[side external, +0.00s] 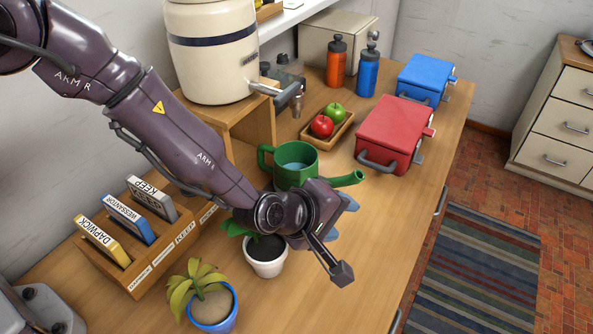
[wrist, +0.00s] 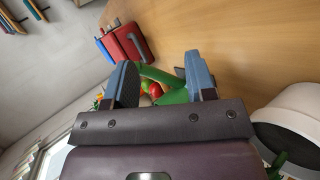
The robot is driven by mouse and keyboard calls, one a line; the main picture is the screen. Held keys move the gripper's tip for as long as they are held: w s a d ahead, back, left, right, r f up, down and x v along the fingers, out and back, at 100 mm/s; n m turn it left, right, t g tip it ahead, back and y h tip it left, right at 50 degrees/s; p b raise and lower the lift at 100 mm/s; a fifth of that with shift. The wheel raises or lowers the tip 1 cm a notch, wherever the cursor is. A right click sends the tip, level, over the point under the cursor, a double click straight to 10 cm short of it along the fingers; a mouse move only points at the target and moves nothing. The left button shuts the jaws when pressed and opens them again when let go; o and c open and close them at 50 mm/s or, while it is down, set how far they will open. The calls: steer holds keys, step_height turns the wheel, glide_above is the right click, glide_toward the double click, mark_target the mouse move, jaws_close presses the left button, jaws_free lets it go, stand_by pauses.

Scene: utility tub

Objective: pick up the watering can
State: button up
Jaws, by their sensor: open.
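The green watering can (side external: 292,174) stands upright on the wooden counter, just beyond my gripper in the side view. Its handle points left and its spout points right; my gripper hides part of its lower front. My gripper (side external: 347,215) is open and empty, low over the counter and close to the can. In the wrist view the two blue-grey fingers are spread around my gripper's empty gap (wrist: 161,76). Green parts of the watering can (wrist: 174,96) show between and beyond the fingers there. I cannot tell whether a finger touches it.
A white pot (side external: 266,268) with a plant stands close in front of the can, a blue pot (side external: 226,318) nearer. Behind are a wooden fruit tray (side external: 312,137), a red box (side external: 393,130), a blue box (side external: 424,75) and a dispenser (side external: 212,70). The counter's right front is clear.

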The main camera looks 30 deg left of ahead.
mark_target(343, 185)
steer(key=w+a+r+n+t+y, duration=0.35)
steer(key=w+n+t, duration=0.25)
steer(key=n, duration=0.6)
steer(key=shift+y, duration=0.35)
steer(key=f, duration=0.5)
steer(key=shift+d+f, duration=0.1)
steer(key=shift+d, duration=0.1)
steer(key=x, duration=0.4)
steer(key=shift+f, duration=0.35)
steer(key=shift+w+f, duration=0.1)
steer(key=shift+w, duration=0.4)
steer(key=shift+c, duration=0.3)
jaws_close()
